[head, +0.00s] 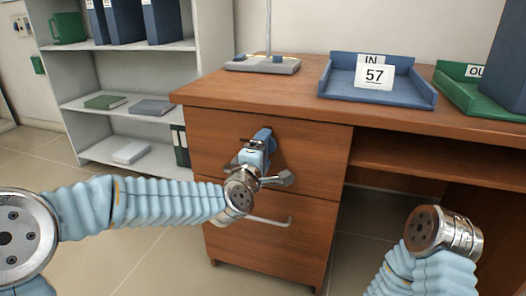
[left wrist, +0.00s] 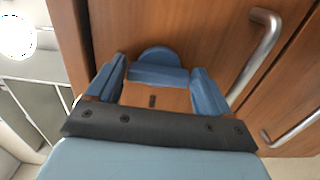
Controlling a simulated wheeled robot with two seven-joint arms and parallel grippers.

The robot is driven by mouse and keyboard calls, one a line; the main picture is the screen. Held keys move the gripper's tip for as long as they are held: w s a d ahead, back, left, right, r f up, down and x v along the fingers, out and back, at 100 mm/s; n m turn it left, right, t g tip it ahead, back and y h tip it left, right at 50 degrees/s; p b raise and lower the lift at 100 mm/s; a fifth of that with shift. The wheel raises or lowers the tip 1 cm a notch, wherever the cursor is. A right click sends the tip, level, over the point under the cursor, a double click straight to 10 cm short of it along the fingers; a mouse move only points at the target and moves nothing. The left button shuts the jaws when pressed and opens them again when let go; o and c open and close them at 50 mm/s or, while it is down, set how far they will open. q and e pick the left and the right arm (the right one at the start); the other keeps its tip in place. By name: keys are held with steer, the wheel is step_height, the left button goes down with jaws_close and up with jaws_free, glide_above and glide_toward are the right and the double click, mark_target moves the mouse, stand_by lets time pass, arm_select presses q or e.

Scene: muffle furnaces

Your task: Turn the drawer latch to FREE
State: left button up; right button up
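The drawer latch, a blue bar on a rounded blue plate, shows in the left wrist view (left wrist: 158,72) on the brown wooden drawer front. In the head view its blue edge (head: 277,150) shows on the upper drawer, largely hidden behind my left gripper (head: 258,140). In the left wrist view my left gripper (left wrist: 157,88) is open, with one blue finger on each side of the bar. The fingertips are close to the bar's ends; I cannot tell whether they touch. My right arm is at the lower right of the head view, its gripper out of sight.
The desk (head: 320,97) carries a blue IN tray (head: 425,92) with a 57 card, a green tray (head: 460,88) and a grey stand (head: 263,64). A metal handle (head: 268,221) sticks out of the lower drawer. A shelf unit (head: 215,40) stands behind at left.

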arm_select(q)
steer(key=shift+o, duration=1.2)
steer(key=shift+s, duration=0.1)
steer(key=v, duration=1.3)
steer(key=shift+s, duration=0.25)
steer(key=shift+a, duration=0.15)
